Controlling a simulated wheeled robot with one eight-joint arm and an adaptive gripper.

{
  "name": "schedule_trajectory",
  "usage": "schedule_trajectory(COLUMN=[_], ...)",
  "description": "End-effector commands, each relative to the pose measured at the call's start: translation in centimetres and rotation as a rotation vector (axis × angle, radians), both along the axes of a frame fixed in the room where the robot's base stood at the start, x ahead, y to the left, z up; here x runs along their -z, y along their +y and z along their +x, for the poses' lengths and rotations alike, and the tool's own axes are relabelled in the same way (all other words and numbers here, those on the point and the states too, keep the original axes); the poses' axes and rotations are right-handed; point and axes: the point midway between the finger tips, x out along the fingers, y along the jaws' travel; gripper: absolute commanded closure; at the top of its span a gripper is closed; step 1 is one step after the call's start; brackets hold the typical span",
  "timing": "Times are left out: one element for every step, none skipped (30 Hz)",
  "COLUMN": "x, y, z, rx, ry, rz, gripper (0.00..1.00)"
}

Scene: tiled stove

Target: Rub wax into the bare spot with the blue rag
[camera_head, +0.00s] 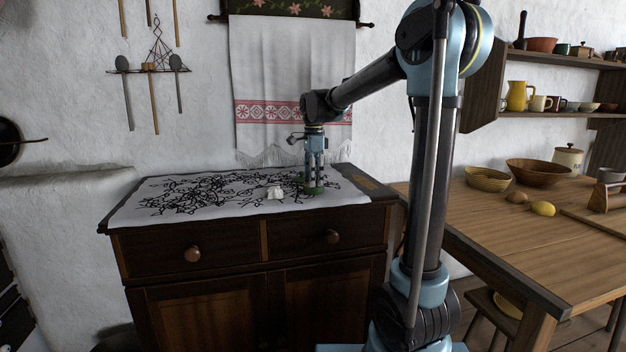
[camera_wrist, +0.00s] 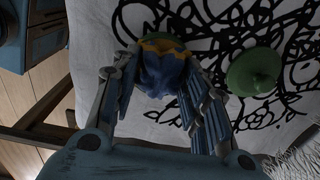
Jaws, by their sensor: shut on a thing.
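My gripper (camera_head: 314,187) points down over the right part of the cloth-covered cabinet top. In the wrist view its fingers (camera_wrist: 165,72) are shut on the bunched blue rag (camera_wrist: 164,80). Yellow-orange wax (camera_wrist: 160,45) shows just past the rag, inside what looks like an open green tin (camera_wrist: 124,52). The rag is over or in this tin; whether it touches the wax I cannot tell. A round green lid (camera_wrist: 254,72) with a knob lies to the right of the tin. A greyish patch (camera_head: 368,182) shows on the uncovered right end of the top; it may be the bare spot.
A white cloth (camera_head: 150,207) with black scrawled lines covers most of the cabinet top. A wooden table (camera_head: 480,215) with bowls and a lemon (camera_head: 543,208) stands at right. A towel (camera_head: 290,90) hangs behind.

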Motion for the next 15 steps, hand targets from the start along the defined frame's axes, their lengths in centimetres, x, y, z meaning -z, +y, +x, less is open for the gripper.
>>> schedule_trajectory(x=[0.10, 0.11, 0.11, 0.11, 0.12, 0.12, 0.12, 0.13, 0.11, 0.06, -0.02, -0.20, -0.36, -0.55, -0.84], y=[-0.02, -0.02, -0.02, -0.03, -0.03, -0.03, -0.03, -0.03, -0.03, -0.03, -0.03, -0.03, -0.03, -0.04, -0.02], z=[-0.05, -0.05, -0.05, -0.06, -0.06, -0.06, -0.06, -0.06, -0.06, -0.06, -0.06, -0.06, -0.05, -0.05, -0.04], rx=[0.000, 0.000, 0.000, 0.000, 0.000, 0.000, 0.000, 0.000, 0.000, 0.000, 0.000, 0.000, 0.000, 0.000, 0.000], ry=[0.001, 0.001, 0.001, 0.001, 0.001, 0.001, 0.001, 0.001, 0.001, 0.001, 0.001, 0.001, 0.001, 0.001, 0.001], rz=[0.000, 0.000, 0.000, 0.000, 0.000, 0.000, 0.000, 0.000, 0.000, 0.000, 0.000, 0.000, 0.000, 0.000, 0.000], gripper=[0.78, 0.78, 0.78, 0.78, 0.78, 0.78, 0.78, 0.78, 0.78, 0.78, 0.78, 0.78, 0.78, 0.78, 0.78])
